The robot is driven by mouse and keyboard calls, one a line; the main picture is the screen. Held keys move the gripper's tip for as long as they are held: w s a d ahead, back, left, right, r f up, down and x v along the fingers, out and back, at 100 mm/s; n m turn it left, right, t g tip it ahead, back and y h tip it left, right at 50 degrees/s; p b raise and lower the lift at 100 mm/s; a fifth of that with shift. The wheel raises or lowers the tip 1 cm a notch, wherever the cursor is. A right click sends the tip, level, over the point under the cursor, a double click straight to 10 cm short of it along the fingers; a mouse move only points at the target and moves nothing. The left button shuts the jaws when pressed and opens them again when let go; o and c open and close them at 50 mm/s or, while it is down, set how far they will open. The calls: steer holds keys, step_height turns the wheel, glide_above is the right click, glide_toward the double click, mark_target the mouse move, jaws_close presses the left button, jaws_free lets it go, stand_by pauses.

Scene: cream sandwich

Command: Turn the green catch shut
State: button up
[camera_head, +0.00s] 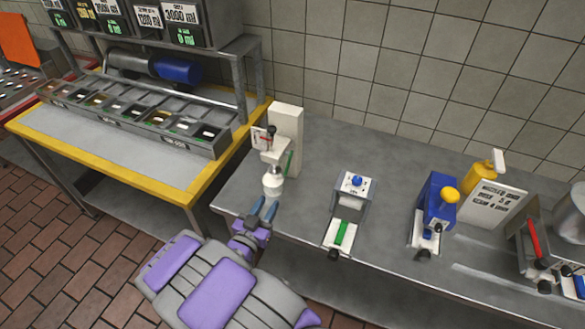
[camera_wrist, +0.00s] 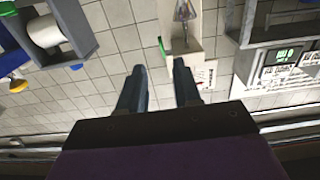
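A thin green piece (camera_head: 290,162) stands upright on the right side of the white dispenser (camera_head: 286,130) on the grey counter. It also shows in the wrist view (camera_wrist: 162,47), beside the dispenser's pale body. A second green bar (camera_head: 342,233) lies on the white plate of the small device to the right. The frames do not settle which one is the catch. My gripper (camera_head: 264,209) is at the counter's front edge, just in front of the dispenser's white nozzle part (camera_head: 273,182). Its two blue-grey fingers are apart and empty in the wrist view (camera_wrist: 160,82).
A grey-and-white device with a blue knob (camera_head: 356,181) stands right of the dispenser. A blue device with a yellow ball (camera_head: 450,195) and a yellow pump bottle (camera_head: 480,180) stand farther right. A yellow-edged table (camera_head: 120,172) with ingredient bins is at left. The tiled wall closes the back.

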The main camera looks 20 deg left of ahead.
mark_target(287, 172)
steer(key=w+b, duration=0.1)
steer(key=w, duration=0.9)
steer(key=w+d+b, duration=0.1)
steer(key=w, duration=0.5)
steer(key=shift+b, duration=0.35)
steer(key=shift+c, duration=0.4)
jaws_close()
